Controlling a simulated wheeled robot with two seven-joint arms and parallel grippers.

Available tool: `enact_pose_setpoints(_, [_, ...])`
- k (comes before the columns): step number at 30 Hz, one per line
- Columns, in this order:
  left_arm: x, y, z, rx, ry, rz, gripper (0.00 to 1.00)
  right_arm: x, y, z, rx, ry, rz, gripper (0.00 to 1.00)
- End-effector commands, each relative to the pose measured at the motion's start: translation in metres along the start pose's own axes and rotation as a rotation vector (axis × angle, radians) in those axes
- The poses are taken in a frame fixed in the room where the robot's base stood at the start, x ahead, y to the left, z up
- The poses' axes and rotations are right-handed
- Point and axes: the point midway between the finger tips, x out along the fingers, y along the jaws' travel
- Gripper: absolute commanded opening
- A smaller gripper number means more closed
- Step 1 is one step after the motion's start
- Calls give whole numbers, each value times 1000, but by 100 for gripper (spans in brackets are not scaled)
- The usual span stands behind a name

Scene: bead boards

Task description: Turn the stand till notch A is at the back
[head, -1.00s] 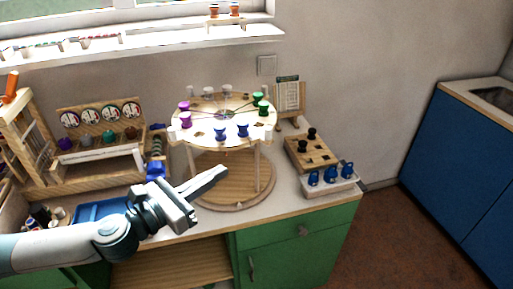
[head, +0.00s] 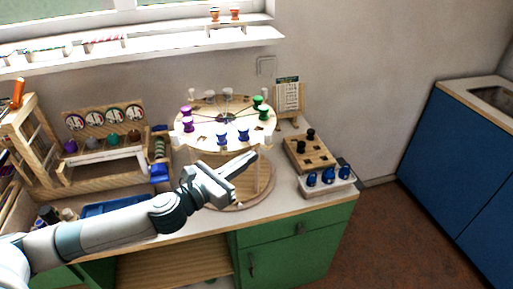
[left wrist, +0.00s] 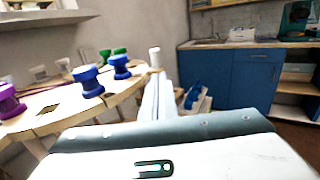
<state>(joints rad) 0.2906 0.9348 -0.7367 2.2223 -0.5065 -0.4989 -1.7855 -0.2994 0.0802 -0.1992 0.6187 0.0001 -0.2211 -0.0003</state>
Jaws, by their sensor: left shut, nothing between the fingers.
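The stand is a round wooden disc (head: 205,129) on posts above a round wooden base (head: 262,192). Purple spools (head: 187,125), blue spools (head: 222,138), green spools (head: 263,112) and pale spools (head: 228,94) stand around its rim. The blue spools (left wrist: 88,80) show close in the left wrist view, with a dark square opening (left wrist: 46,110) in the disc. I cannot read which notch is A. My left gripper (head: 252,157) is shut and empty, its fingers beside the disc's front-right edge; I cannot tell whether they touch it.
A wooden block with black spools (head: 310,134) and a pale rack with blue spools (head: 328,176) stand to the right. A small upright board (head: 288,96) stands behind. A wooden rack (head: 103,170) and a blue tray (head: 112,207) are at the left.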

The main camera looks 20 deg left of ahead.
Motion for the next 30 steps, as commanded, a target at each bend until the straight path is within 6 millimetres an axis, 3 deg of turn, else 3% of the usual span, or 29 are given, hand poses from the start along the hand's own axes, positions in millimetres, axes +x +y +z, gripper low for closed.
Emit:
enact_pose_setpoints(3, [18,0,4,-1,-2,0,0,-11,0,-1,0,0,0,31])
enact_pose_setpoints(9, [35,0,1,0,0,0,0,-16,0,-2,0,1,-1,31])
enact_pose_setpoints(23, [39,0,0,0,0,1,0,-17,-2,-2,0,2,-2,31])
enact_pose_setpoints(30, [51,-3,3,-3,-2,57,0,-30,-1,-4,0,2,-2,31])
